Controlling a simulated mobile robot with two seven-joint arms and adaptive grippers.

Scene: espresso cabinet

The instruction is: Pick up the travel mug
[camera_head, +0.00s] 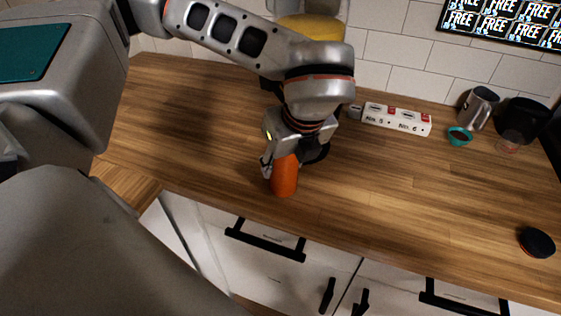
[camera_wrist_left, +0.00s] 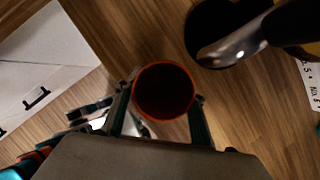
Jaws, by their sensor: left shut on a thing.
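The orange travel mug (camera_head: 285,178) stands near the front edge of the wooden counter, in the middle of the head view. It looks upright, and its dark open mouth shows from above in the left wrist view (camera_wrist_left: 164,91). My left gripper (camera_head: 283,162) comes down over it and is shut on it, with one finger on each side of its upper part. In the left wrist view the fingers (camera_wrist_left: 160,108) flank the rim. I cannot tell whether the mug's base touches the counter. My right gripper is not in view.
Behind the mug is a dark object, mostly hidden in the head view. A white numbered box (camera_head: 396,119), a steel pitcher (camera_head: 478,107), a teal cup (camera_head: 459,136) and a black container (camera_head: 523,118) stand at the back right. A black lid (camera_head: 537,242) lies front right. The counter between is clear.

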